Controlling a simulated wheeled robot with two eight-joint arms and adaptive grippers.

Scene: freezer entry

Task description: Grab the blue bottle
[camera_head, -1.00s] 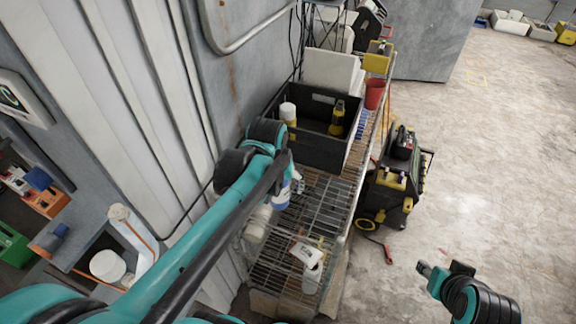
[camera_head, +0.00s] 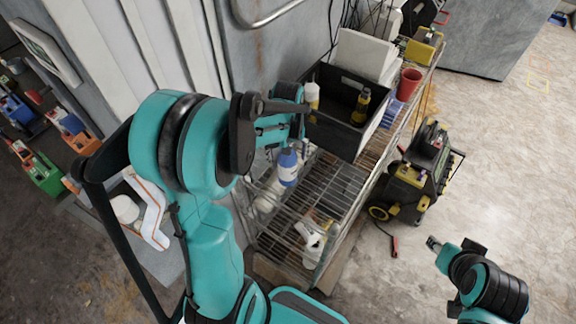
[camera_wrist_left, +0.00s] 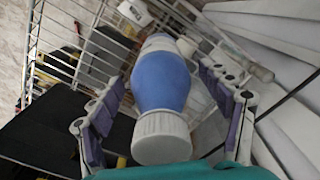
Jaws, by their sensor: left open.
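The blue bottle (camera_head: 288,170) stands on the wire rack shelf (camera_head: 325,190) in the head view, with its upper part close to my left gripper. In the left wrist view the blue bottle (camera_wrist_left: 161,80) has a white ribbed cap and fills the middle. My left gripper (camera_wrist_left: 165,103) is open, with one finger on each side of the bottle and gaps visible beside it. In the head view the left gripper (camera_head: 287,148) is partly hidden by its own arm. My right gripper (camera_head: 450,245) is low at the right, away from the rack; its jaws are unclear.
A black crate (camera_head: 333,135) with yellow-and-black bottles stands just behind the blue bottle. A white spray bottle (camera_head: 312,240) is at the rack's front. A red cup (camera_head: 409,84) stands farther back. A black-and-yellow machine (camera_head: 415,180) stands right of the rack; open floor lies beyond.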

